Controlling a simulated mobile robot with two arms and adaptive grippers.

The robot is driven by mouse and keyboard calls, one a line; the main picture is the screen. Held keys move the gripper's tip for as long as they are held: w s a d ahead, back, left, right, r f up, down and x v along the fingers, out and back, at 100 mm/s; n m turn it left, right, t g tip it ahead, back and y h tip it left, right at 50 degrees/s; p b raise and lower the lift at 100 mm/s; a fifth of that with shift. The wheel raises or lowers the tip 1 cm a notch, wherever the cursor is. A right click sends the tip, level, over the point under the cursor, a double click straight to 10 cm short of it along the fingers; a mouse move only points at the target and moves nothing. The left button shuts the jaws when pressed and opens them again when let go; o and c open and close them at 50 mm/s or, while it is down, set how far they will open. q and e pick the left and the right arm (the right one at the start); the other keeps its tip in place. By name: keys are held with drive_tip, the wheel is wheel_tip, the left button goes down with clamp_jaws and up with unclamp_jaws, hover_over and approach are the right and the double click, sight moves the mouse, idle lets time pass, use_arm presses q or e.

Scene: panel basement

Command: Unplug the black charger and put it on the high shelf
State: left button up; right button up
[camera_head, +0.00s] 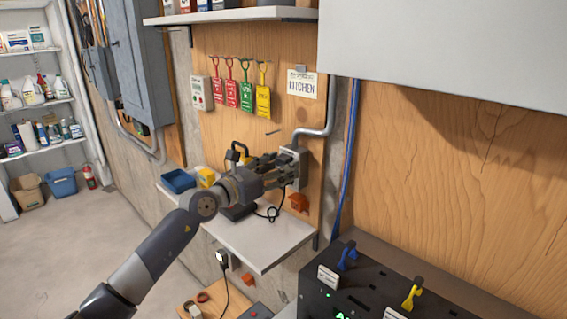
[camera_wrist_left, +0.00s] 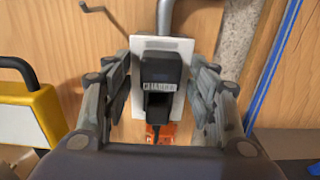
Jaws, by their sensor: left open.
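The black charger (camera_wrist_left: 160,72), with a label on its front, is plugged into a pale outlet plate (camera_wrist_left: 143,45) on the wooden wall. In the head view the outlet box (camera_head: 297,152) sits below a grey conduit, and the charger is largely hidden by my fingers. My left gripper (camera_head: 285,168) is open, its fingers on either side of the charger; in the left wrist view (camera_wrist_left: 161,85) small gaps show between fingers and charger. The high shelf (camera_head: 235,15) is pale and holds several items along its top. My right gripper is not in view.
Below the outlet is a pale worktop (camera_head: 262,240) with a blue bin (camera_head: 178,181), a yellow item (camera_head: 206,177) and a black cord (camera_head: 270,213). Coloured tags (camera_head: 246,95) hang above. A grey cabinet (camera_head: 440,50) juts out upper right; a black panel (camera_head: 350,285) stands lower right.

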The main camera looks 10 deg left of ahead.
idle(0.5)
use_arm(q)
clamp_jaws()
drive_tip(key=shift+p+v, duration=0.65)
drive_tip(key=shift+v, duration=0.25)
drive_tip(key=shift+p+v, duration=0.75)
drive_tip(key=shift+v, duration=1.35)
